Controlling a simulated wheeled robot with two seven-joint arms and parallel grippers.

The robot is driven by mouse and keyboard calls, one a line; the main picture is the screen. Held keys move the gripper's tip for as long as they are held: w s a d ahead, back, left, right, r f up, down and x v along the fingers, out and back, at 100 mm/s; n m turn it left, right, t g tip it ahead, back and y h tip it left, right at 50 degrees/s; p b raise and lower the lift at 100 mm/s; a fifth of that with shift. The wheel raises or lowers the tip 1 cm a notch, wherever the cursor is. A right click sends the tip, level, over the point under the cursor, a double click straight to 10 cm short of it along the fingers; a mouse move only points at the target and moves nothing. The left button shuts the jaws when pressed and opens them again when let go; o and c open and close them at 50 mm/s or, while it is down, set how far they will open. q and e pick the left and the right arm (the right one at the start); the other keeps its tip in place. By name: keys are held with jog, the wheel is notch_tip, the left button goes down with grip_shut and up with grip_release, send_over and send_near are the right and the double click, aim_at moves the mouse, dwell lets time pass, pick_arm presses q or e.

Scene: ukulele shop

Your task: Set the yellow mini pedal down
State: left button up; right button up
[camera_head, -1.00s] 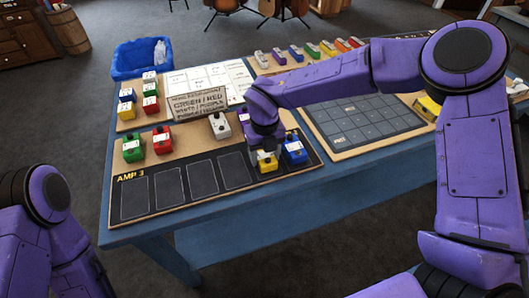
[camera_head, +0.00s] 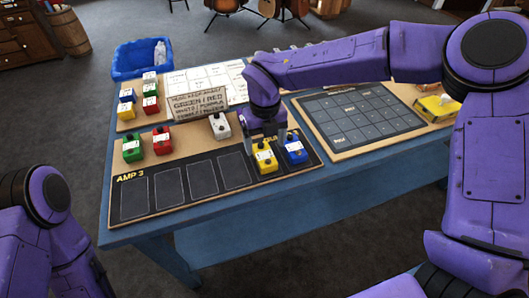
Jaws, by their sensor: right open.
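The yellow mini pedal (camera_head: 265,159) stands upright on the AMP 3 board (camera_head: 280,178), close to the left of a blue pedal (camera_head: 294,150). My right gripper (camera_head: 266,138) is just above and behind the yellow pedal, apart from it as far as I can tell. It is open, though its fingers are partly hidden by the wrist. On the left only purple arm parts show; my left gripper is out of view.
Green (camera_head: 132,148), red (camera_head: 162,140) and white (camera_head: 220,125) pedals stand along the board's back. A sign (camera_head: 198,103) stands behind them. Four-outline slots at the board's front left are bare.

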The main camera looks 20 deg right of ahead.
aim_at(265, 155)
notch_tip(265, 155, up, 7)
